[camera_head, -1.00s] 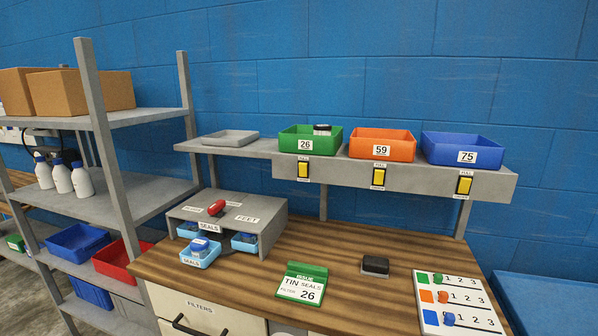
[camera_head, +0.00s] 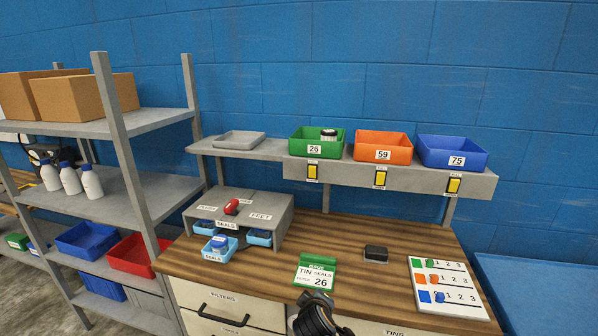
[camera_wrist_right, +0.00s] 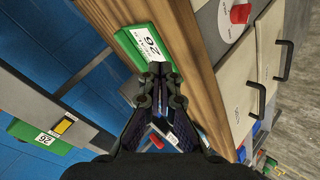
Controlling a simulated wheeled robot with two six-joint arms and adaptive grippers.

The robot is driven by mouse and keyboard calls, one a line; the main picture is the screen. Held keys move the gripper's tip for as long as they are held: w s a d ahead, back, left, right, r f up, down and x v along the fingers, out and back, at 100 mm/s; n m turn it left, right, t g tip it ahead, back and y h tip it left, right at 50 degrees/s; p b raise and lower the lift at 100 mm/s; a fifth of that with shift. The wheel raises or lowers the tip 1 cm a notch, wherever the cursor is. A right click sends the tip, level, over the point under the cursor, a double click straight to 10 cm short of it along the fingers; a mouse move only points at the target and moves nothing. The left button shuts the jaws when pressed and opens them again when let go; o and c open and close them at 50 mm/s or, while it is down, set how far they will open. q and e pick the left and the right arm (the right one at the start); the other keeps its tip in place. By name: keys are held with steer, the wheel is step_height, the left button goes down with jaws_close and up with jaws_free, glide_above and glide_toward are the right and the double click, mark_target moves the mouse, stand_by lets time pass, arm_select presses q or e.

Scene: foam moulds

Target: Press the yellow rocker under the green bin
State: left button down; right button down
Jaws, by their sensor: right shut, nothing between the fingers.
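The green bin (camera_head: 299,142), labelled 26, stands on the shelf ledge with a dark-lidded container inside. The yellow rocker (camera_head: 312,171) sits on the ledge's front face below that bin. In the right wrist view the green bin (camera_wrist_right: 30,133) and its yellow rocker (camera_wrist_right: 64,126) lie at the left, apart from the fingers. My right gripper (camera_wrist_right: 158,76) is shut and empty. In the head view the dark right gripper (camera_head: 314,316) shows at the bottom, by the bench's front edge, well below the rocker. My left gripper is not in view.
An orange bin (camera_head: 382,143) and a blue bin (camera_head: 452,148) stand to the right, each above its own yellow rocker. On the wooden bench are a green card stand (camera_head: 318,261), a black block (camera_head: 376,254) and a grey drawer unit (camera_head: 262,203). Space before the rocker is clear.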

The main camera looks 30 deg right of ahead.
steer(key=w+d+r+n+t+h, duration=0.2)
steer(key=w+r, duration=0.5)
steer(key=r, duration=0.4)
steer(key=w+d+r+n+t+h, duration=0.2)
steer(key=w+r+h, duration=0.3)
steer(key=w+r, duration=0.3)
step_height(320, 180, up, 3)
steer(key=shift+n+t, duration=0.5)
steer(key=shift+n, duration=0.3)
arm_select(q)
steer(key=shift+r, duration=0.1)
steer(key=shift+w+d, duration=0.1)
arm_select(e)
steer(key=shift+r, duration=0.1)
